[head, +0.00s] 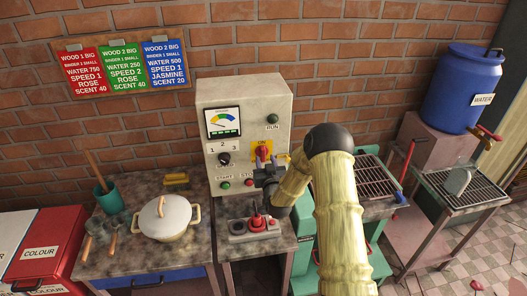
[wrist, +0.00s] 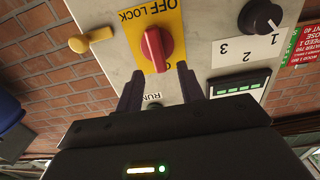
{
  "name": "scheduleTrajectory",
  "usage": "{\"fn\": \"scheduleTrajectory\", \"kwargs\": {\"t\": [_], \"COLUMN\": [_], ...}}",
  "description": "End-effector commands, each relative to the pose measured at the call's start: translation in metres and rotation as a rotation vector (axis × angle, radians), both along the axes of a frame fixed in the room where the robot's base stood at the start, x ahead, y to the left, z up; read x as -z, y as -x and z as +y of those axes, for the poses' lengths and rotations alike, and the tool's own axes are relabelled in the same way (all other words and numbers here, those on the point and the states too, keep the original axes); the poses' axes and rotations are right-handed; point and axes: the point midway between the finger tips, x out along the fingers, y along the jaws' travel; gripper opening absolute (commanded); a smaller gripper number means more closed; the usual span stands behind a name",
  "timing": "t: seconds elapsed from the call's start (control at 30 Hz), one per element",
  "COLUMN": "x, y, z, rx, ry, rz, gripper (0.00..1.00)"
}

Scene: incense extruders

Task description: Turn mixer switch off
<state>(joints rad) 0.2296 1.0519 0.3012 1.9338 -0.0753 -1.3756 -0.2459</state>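The mixer switch is a red rotary knob (head: 262,152) on a yellow plate, on the front of a cream control box (head: 243,108). In the wrist view the red knob (wrist: 157,48) lines up with the plate's long direction, between "OFF LOCK" and a mostly hidden label. The head view shows "ON" above the knob. My gripper (head: 265,165) is at the panel by the switch. In the wrist view its two dark fingers (wrist: 160,80) are apart, with the near end of the knob at the gap between their tips. I cannot tell whether they touch it.
A meter (head: 223,122), a 1-2-3 speed dial (head: 224,159), a green RUN light (head: 272,118) and START button (head: 225,185) share the panel. A yellow lever (wrist: 90,39) sticks out beside the plate. A red-handled device (head: 257,222) stands below; a pot (head: 165,216) stands left.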

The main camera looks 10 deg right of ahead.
Motion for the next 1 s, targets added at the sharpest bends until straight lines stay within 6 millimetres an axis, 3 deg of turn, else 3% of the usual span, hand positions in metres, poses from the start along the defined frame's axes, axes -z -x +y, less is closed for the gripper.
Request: {"fn": "scheduleTrajectory", "kwargs": {"t": [0.3, 0.7, 0.9, 1.0], "x": [-0.002, 0.000, 0.000, 0.000], "y": [-0.037, -0.044, -0.043, -0.043], "z": [-0.001, 0.000, 0.000, 0.000], "rx": [0.002, -0.001, -0.001, 0.000], "ry": [0.000, 0.001, 0.001, 0.001], "rz": [-0.001, 0.000, 0.000, 0.000], "gripper": [0.38, 0.38, 0.01, 0.00]}}
